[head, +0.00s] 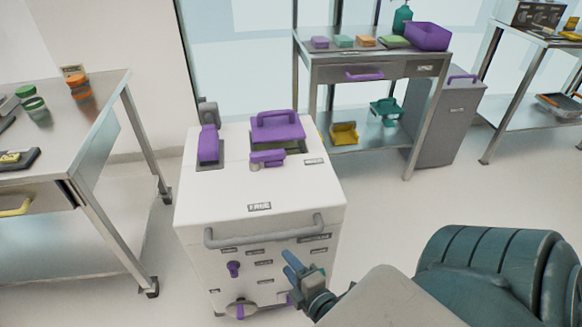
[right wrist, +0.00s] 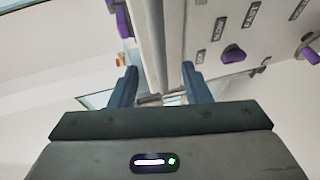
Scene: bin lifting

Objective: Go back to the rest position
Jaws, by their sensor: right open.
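My right gripper (head: 291,264) is in front of the lower right part of a white cabinet (head: 230,205). Its blue fingers point up and to the left, and nothing shows between them. In the right wrist view my right gripper (right wrist: 160,78) has its fingers spread apart and empty, with the white cabinet (right wrist: 215,70) beyond and to the right. Whether the fingers touch the cabinet is unclear. My left gripper is not in view.
The cabinet has a grey front bar (head: 265,233) and a purple-handled lid (head: 278,128). A metal table (head: 100,110) stands left. A shelved bench (head: 395,60) and a grey bin (head: 450,110) stand behind. Open floor (head: 390,225) lies right of the cabinet.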

